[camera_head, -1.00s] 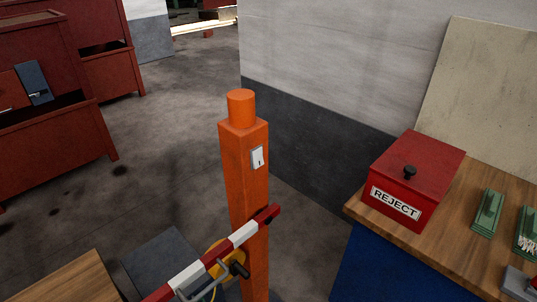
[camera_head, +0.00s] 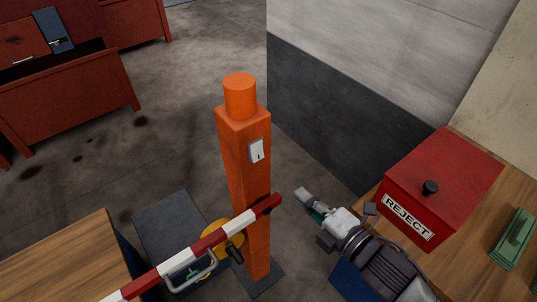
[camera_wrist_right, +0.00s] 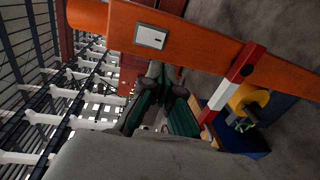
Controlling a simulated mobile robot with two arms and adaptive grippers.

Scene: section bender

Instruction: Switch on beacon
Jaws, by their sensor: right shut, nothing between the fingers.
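The orange post (camera_head: 247,190) stands upright in the middle of the head view, with a plain orange cylinder, the beacon (camera_head: 240,96), on top. A small white switch plate (camera_head: 256,150) is on the post's right-hand face. The switch plate also shows in the right wrist view (camera_wrist_right: 151,37). My right gripper (camera_head: 304,196) is right of the post and lower than the switch in the head view, apart from it. It is shut and empty. Its dark green fingers show in the right wrist view (camera_wrist_right: 163,80). My left gripper is not in view.
A red-and-white barrier arm (camera_head: 215,240) crosses the post below the switch, with a yellow disc beside it. A red REJECT box (camera_head: 440,180) sits on the wooden bench at right. Red bins (camera_head: 65,95) stand at left. Wall lies behind the post.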

